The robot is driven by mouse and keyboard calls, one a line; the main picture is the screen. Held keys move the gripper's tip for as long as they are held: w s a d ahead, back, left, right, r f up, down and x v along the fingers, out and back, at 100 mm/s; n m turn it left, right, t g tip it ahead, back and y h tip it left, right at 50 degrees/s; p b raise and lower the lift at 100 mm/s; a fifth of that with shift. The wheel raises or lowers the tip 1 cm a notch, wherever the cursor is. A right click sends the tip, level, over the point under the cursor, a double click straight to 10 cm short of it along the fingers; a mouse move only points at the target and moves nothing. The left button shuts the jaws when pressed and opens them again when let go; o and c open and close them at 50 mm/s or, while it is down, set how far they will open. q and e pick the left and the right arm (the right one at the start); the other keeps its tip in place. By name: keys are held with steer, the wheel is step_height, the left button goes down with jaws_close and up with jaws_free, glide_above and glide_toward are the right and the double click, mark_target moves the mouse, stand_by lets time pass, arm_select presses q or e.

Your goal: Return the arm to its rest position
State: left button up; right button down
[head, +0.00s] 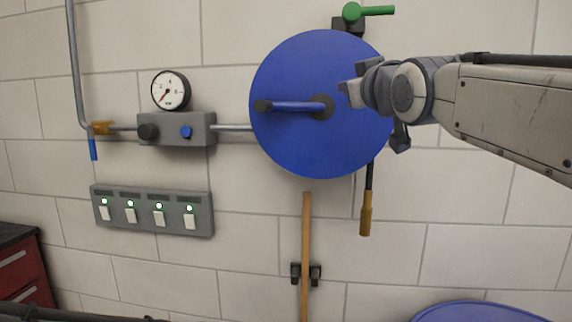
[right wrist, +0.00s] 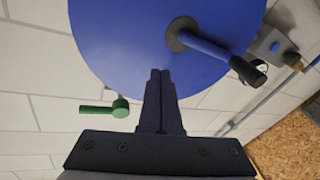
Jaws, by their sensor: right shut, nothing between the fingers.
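My right arm reaches in from the right in the head view, and its right gripper (head: 347,90) is in front of the right half of a round blue disc (head: 290,145) on the wall. In the right wrist view the two dark fingers of the right gripper (right wrist: 160,75) are together, with nothing between them, pointing at the blue disc (right wrist: 120,40). A blue crank handle (head: 295,106) with a dark knob sticks out from the disc's hub, left of the gripper. The gripper appears apart from the handle. My left gripper is not in view.
A green lever (head: 372,11) is above the disc. A gauge (head: 171,90) and grey valve box (head: 176,129) are to the left, above a switch panel (head: 152,210) with lit green lights. A wooden handle (head: 307,240) hangs below. A red drawer cabinet (head: 20,270) stands lower left.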

steer(key=s+a+f+g, duration=0.3)
steer(key=f, duration=0.7)
steer(key=s+a+f+n+g+y, duration=0.1)
steer(key=s+a+f+g, duration=0.25)
steer(key=f, duration=0.65)
steer(key=s+a+f+g, duration=0.3)
steer(key=f+g, duration=0.1)
steer(key=f, duration=0.6)
steer(key=s+d+f+g+h, duration=0.1)
steer(key=s+f+g, duration=0.3)
steer(key=s+f, duration=0.4)
steer(key=s+d+f+n+g+h, duration=0.1)
steer(key=s+f+g, duration=0.3)
steer(key=s+f, duration=0.5)
steer(key=s, duration=0.5)
steer(key=shift+d+f+h, duration=0.3)
steer(key=shift+s, duration=0.1)
